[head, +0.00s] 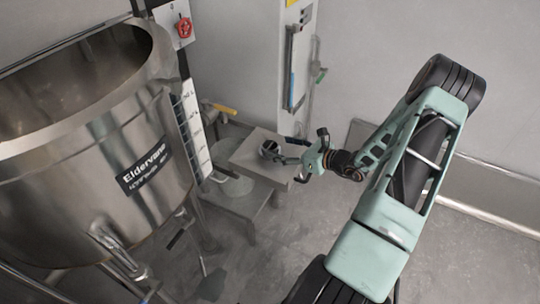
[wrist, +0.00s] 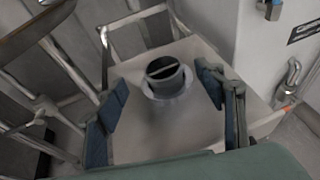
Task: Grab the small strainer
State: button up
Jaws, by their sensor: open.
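The small strainer, as far as I can tell, is a round, dark-mouthed metal cup (head: 269,148) on the small grey table (head: 250,160). In the wrist view the strainer (wrist: 166,76) stands upright with a bar across its mouth and a pale ring around its base. My gripper (head: 303,156) is open and just right of it in the head view. In the wrist view my gripper (wrist: 162,88) has its two dark blue finger pads apart, left and right of the strainer. I see no contact. The strainer's mesh cannot be made out.
A large steel vessel (head: 90,150) fills the left side. A white cabinet (head: 297,70) stands behind the table. A yellow-handled thing (head: 222,108) is at the table's back left. Metal rails (wrist: 60,65) show left of the table. Open floor (head: 285,230) lies in front.

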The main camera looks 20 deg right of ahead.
aim_at(265, 143)
jog(key=b+x, duration=0.1)
jog(key=x, duration=0.5)
jog(key=shift+w+d+f+b, duration=0.1)
jog(key=shift+w+f+b, duration=0.1)
jog(key=shift+f+b, duration=0.15)
jog(key=shift+r, duration=0.1)
jog(key=c, duration=1.2)
jog(key=shift+c, duration=0.5)
jog(key=shift+r, duration=0.15)
